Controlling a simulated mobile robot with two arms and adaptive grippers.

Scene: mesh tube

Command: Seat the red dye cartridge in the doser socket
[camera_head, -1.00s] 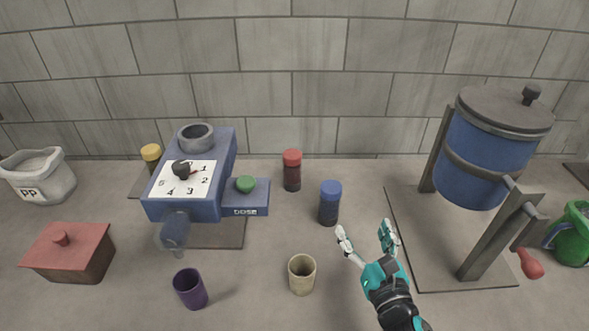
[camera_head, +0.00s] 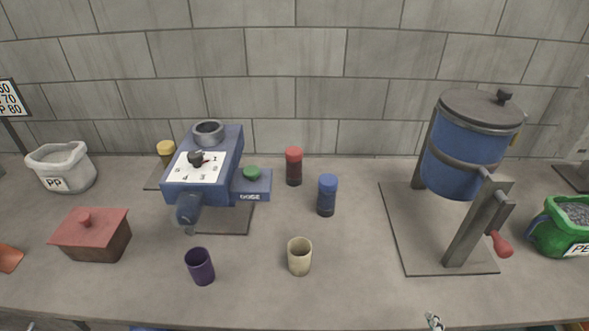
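The red dye cartridge (camera_head: 293,167), a dark cylinder with a red cap, stands upright on the counter right of the blue doser (camera_head: 225,150). The doser has a grey ring-shaped socket (camera_head: 208,133) on top; no cartridge shows in it. Its front carries a numbered dial (camera_head: 195,167), and a green button (camera_head: 251,172) sits on the box at its right. Only a fingertip part of my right gripper (camera_head: 434,321) shows at the bottom edge, well away from the cartridge; its opening cannot be judged. My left gripper is out of view.
A blue-capped cartridge (camera_head: 327,195) stands right of the red one; a yellow-capped one (camera_head: 167,152) is behind the doser. Purple (camera_head: 201,267) and cream (camera_head: 299,256) cups stand in front. A blue drum (camera_head: 465,153) on a stand is at right.

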